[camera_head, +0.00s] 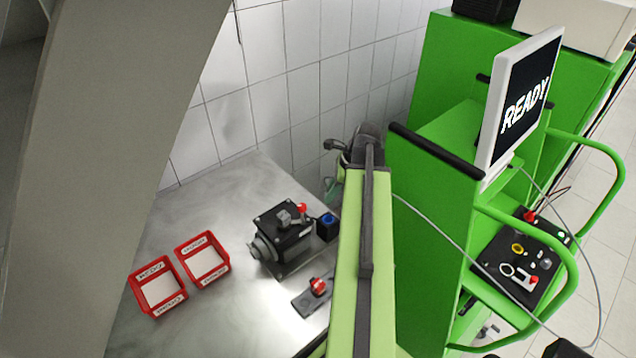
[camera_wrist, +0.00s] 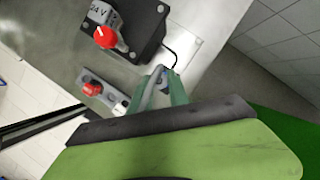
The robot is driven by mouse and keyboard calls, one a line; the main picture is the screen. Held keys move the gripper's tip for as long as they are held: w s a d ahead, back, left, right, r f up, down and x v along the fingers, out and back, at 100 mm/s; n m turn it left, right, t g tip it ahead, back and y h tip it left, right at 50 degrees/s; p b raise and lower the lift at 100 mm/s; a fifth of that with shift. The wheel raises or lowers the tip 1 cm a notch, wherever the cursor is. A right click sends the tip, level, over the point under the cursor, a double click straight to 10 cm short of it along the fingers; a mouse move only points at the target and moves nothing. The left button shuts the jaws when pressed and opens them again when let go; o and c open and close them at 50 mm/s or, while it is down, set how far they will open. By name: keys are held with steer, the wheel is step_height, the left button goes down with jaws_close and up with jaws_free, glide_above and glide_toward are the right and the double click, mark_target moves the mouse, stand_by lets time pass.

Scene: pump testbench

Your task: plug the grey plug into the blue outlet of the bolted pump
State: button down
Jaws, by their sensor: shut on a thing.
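The dark pump (camera_head: 284,235) stands on the metal bench, with a red knob on its side; in the wrist view its body (camera_wrist: 140,22) carries a 24 V label. The blue outlet (camera_head: 328,221) is on a small dark box to the right of the pump. My gripper (camera_head: 331,188) is beyond the outlet, partly behind my arm. In the wrist view its green fingers (camera_wrist: 163,90) are shut on the grey plug (camera_wrist: 153,86), mostly hidden between them. A small blue patch shows by the fingertips; whether plug and outlet touch cannot be told.
Two red bins (camera_head: 183,308) stand at the bench's left. A grey plate with a red knob (camera_head: 318,287) lies in front of the pump. A green trolley (camera_head: 440,160) with a screen (camera_head: 522,100) reading READY stands close on the right; a pale cable runs across it.

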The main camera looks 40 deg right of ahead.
steer(key=shift+w+f+b, duration=0.15)
steer(key=shift+f+b, duration=0.65)
step_height(320, 180, down, 6)
steer(key=b, duration=0.6)
steer(key=shift+f, duration=0.1)
steer(key=shift+s+f+b, duration=0.2)
steer(key=shift+f+b, duration=0.85)
steer(key=shift+b, duration=0.15)
stand_by(0.5)
steer(key=c, duration=0.8)
jaws_free()
steer(key=shift+o, duration=0.2)
step_height(320, 180, up, 8)
steer(key=p, duration=0.8)
steer(key=shift+r, duration=0.1)
